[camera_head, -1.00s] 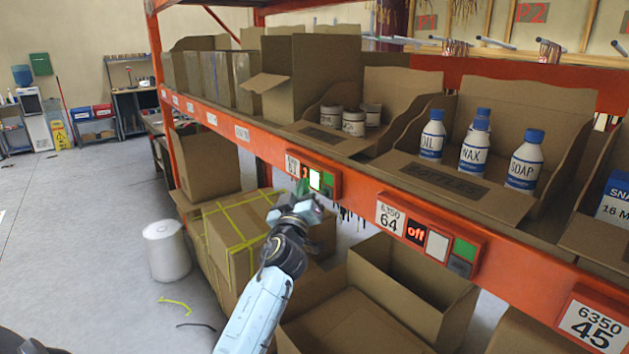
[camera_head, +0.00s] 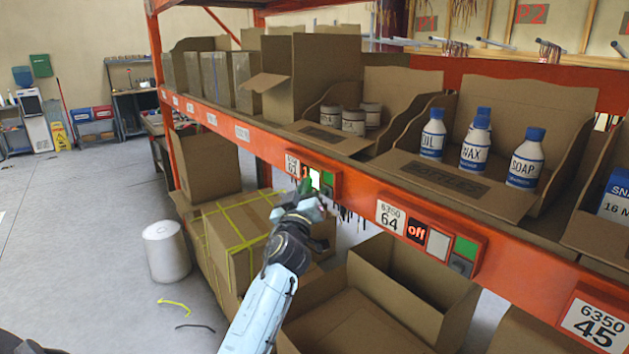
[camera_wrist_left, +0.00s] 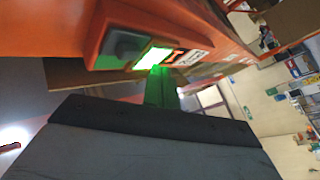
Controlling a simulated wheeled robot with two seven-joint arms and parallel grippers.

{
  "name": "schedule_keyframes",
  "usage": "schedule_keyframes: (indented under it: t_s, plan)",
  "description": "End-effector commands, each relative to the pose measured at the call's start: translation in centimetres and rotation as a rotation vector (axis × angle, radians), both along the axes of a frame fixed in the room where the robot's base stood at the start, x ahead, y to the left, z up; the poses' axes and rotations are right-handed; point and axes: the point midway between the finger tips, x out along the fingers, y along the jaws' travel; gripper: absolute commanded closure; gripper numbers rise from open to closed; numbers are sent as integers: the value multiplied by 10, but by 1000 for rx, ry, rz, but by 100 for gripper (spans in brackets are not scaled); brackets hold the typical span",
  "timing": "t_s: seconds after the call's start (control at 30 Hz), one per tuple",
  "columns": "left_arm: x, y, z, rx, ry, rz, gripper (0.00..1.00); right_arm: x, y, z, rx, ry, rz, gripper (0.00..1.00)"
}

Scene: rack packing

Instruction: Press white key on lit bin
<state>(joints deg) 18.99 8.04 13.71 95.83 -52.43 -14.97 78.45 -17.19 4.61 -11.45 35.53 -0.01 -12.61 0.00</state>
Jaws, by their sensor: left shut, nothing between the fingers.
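The lit white key (camera_head: 315,179) glows on the small panel of the left bin position on the orange shelf beam. The lit key also shows bright in the left wrist view (camera_wrist_left: 152,58). My left gripper (camera_head: 306,189) is shut and empty, its tips just below and left of the lit key. In the left wrist view the fingertips (camera_wrist_left: 161,86), tinted green, are close to the key's lower edge; I cannot tell if they touch. My right gripper is not in view.
A second panel further right reads "off" (camera_head: 416,232) and has an unlit white key (camera_head: 437,244). Jars (camera_head: 353,123) and bottles (camera_head: 474,152) stand in cartons on the shelf above. Open boxes (camera_head: 410,285) sit below the beam. A taped carton (camera_head: 235,240) stands left of my arm.

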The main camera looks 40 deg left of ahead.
Motion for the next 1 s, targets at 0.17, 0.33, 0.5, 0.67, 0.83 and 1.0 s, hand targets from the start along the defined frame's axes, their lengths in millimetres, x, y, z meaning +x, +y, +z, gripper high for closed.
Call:
schedule_keyframes:
  t_s: [0.17,0.33,0.5,0.67,0.83,1.0]
  plan:
    - [1,0,0,0,0,0,100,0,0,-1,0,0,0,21]
    - [3,-1,0,0,-1,0,100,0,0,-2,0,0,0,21]
    - [5,-1,0,0,-1,0,100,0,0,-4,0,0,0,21]
    - [6,-2,0,0,-1,0,100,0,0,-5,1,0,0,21]
    - [8,-3,0,-1,0,0,100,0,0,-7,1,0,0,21]
    - [9,-3,0,-1,0,0,100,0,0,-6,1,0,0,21]
